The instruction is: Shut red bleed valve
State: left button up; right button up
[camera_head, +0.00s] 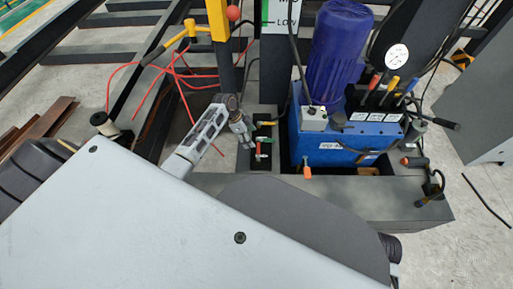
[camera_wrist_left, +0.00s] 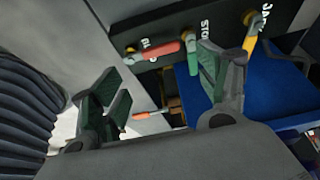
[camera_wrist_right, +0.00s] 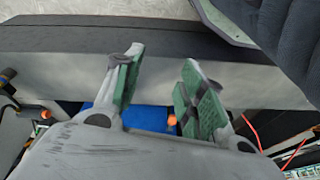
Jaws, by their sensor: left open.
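The red bleed valve handle (camera_wrist_left: 160,50) sits on a black panel in the left wrist view, extending right from its pivot toward a green handle (camera_wrist_left: 192,52). White lettering beside it is upside down and partly hidden. In the head view the red handle (camera_head: 266,140) is small, just right of my left gripper (camera_head: 243,130). My left gripper also shows in the left wrist view (camera_wrist_left: 165,85), open and empty; the red handle appears beyond the gap between its fingers. The right finger partly covers the panel near the green handle. My right gripper (camera_wrist_right: 162,80) is open and empty in its wrist view.
A yellow handle (camera_wrist_left: 249,36) is on the same panel. The blue pump unit (camera_head: 345,140) with a purple cylinder (camera_head: 340,50) stands right of the panel. An orange-tipped rod (camera_head: 306,170) projects at its front. A yellow post (camera_head: 219,50) and red wires (camera_head: 180,85) are behind my left gripper.

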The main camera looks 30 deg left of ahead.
aim_at(258, 148)
pick_arm(q)
jog(key=b+x, duration=0.2)
jog(key=x, duration=0.4)
jog(key=shift+d+f, duration=0.15)
jog(key=shift+f, duration=0.15)
jog(key=shift+w+d+f, duration=0.1)
jog(key=shift+f, duration=0.25)
jog(key=shift+d+f+b, duration=0.1)
jog(key=shift+f+b, duration=0.2)
jog(key=shift+b, duration=0.05)
jog(key=shift+w+d+f, duration=0.15)
jog(key=shift+d+f, duration=0.05)
jog(key=shift+f, duration=0.2)
pick_arm(e)
jog(key=shift+s+a+r+t+y, duration=0.15)
jog(key=shift+a+r+t, duration=0.1)
jog(key=shift+r, duration=0.55)
jog(key=shift+a+r+t+y, duration=0.15)
jog(key=shift+a+r+t, duration=0.1)
jog(key=shift+r, duration=0.55)
